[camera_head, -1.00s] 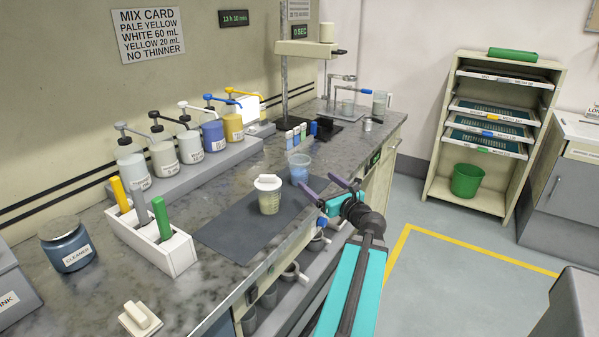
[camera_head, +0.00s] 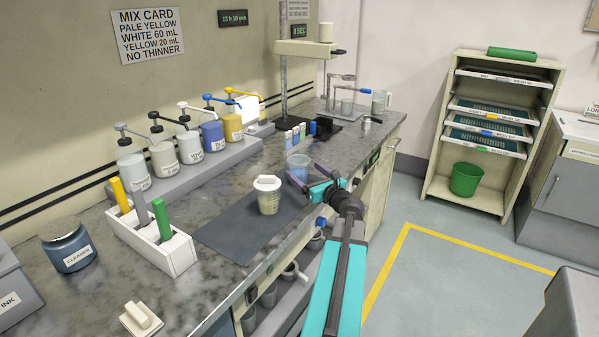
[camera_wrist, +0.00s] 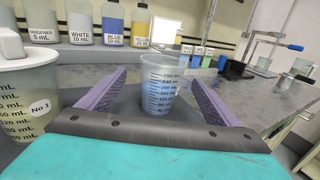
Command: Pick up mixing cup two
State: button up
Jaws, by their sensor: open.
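The blue-tinted clear cup (camera_head: 297,161), apparently mixing cup two, stands upright on the counter by the dark mat's far corner. My gripper (camera_head: 309,175) is open, level, and on the near right side of this cup. In the wrist view, the purple fingers (camera_wrist: 160,78) point toward the cup, which appears between them; contact cannot be told. The cup marked No 1 (camera_head: 268,200), with a white piece on top, stands on the mat, left of my gripper.
The dark mat (camera_head: 225,235) has free room on its left. Pump bottles (camera_head: 190,147) line a raised shelf behind. Small coloured bottles (camera_head: 295,134) stand just beyond the blue-tinted cup. A white holder (camera_head: 180,255) with coloured-handled tools is at front left.

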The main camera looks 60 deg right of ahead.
aim_at(294, 162)
jog(key=shift+w+d, duration=0.1)
jog(key=shift+w, duration=0.05)
jog(key=shift+p+x, duration=0.55)
jog(key=shift+x, duration=2)
jog(key=shift+d+r, duration=0.1)
jog(key=shift+d, duration=0.05)
jog(key=c, duration=1.3)
